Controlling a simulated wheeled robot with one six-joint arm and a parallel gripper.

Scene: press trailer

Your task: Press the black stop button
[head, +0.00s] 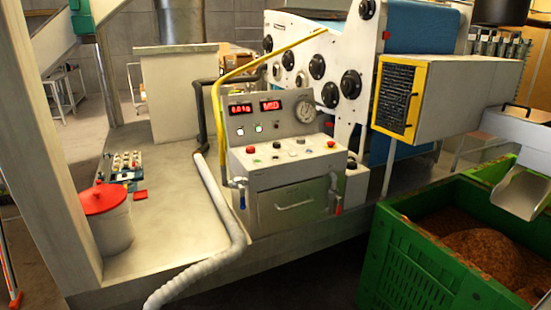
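The control box (290,170) stands on the trailer deck in the middle of the head view. Its sloped top carries a row of small buttons. A red button (250,150) is at the left, a small black button (276,145) is right of it, then a pale button (301,141), and a larger red button (331,144) is at the right end. The buttons are small, and I cannot read any label marking the stop button. My gripper is not in view.
A grey hose (222,205) curves along the box's left side. A yellow pipe (216,110) rises behind it. A red-lidded bucket (106,215) stands on the deck at left. A green crate (405,255) of brown material is at right.

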